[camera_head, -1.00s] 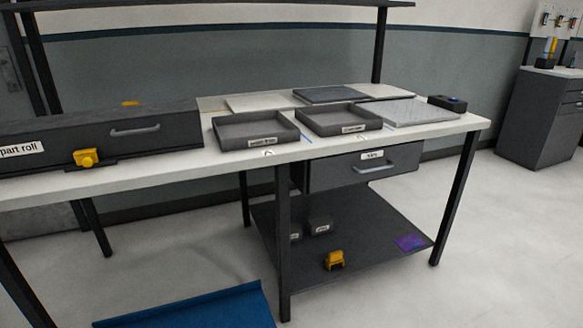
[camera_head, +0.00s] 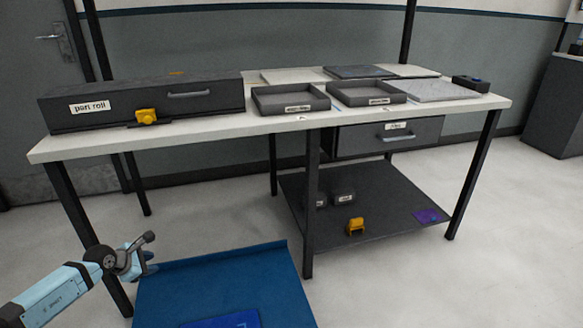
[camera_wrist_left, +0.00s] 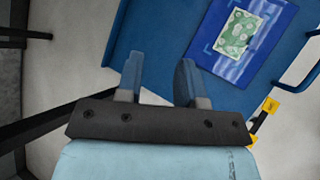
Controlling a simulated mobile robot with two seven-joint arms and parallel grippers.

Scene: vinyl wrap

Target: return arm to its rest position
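My left arm comes in from the lower left in the head view, with its left gripper (camera_head: 143,258) in front of the table's left front leg. In the left wrist view the two fingers of this gripper (camera_wrist_left: 160,82) stand apart with nothing between them. Below them are bare floor and a blue tray surface (camera_wrist_left: 150,30). My right gripper is in neither view.
The white worktable (camera_head: 210,128) carries a dark "part roll" box (camera_head: 215,105), two open grey trays (camera_head: 290,100) (camera_head: 366,94) and flat sheets. A blue cart top (camera_head: 220,275) stands in front. It bears a blue mat with a green-printed card (camera_wrist_left: 240,32).

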